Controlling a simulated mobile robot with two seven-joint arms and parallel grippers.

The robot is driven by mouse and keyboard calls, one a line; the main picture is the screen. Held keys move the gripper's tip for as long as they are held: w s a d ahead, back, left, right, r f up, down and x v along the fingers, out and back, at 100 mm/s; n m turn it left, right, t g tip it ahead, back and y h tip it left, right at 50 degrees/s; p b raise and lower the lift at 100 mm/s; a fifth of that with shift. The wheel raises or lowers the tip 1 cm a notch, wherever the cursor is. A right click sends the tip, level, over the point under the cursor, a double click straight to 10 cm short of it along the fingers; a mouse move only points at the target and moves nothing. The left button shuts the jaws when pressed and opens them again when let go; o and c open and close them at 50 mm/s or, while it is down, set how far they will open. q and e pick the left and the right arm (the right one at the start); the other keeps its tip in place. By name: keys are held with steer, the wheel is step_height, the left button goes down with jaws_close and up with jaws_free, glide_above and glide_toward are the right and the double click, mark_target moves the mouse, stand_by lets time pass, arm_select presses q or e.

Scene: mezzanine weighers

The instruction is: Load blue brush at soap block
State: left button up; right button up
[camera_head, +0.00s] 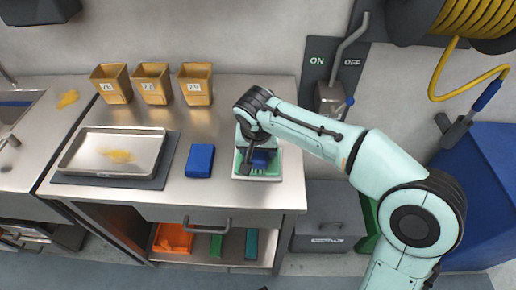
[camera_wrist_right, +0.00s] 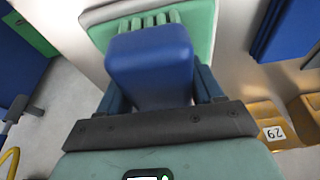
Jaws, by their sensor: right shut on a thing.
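My right gripper (camera_head: 262,152) reaches down over the right end of the steel table. In the right wrist view, its jaws (camera_wrist_right: 158,88) are shut on the blue brush (camera_wrist_right: 150,58). The brush's far end is over the green soap block (camera_wrist_right: 200,22), which has pale green ridges. Whether the brush touches it I cannot tell. In the head view the green block (camera_head: 258,177) sits in a white tray (camera_head: 276,178), partly hidden by the gripper and brush. My left gripper is not in view.
A separate blue block (camera_head: 200,160) lies left of the white tray. A steel tray (camera_head: 75,152) with a yellow smear is farther left. Several numbered yellow bins (camera_head: 196,85) stand along the wall. A lever switch (camera_head: 335,95) is on the wall behind my arm.

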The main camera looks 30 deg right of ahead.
steer(key=shift+f, duration=0.1)
step_height(320, 180, up, 7)
steer(key=p, duration=0.6)
stand_by(0.9)
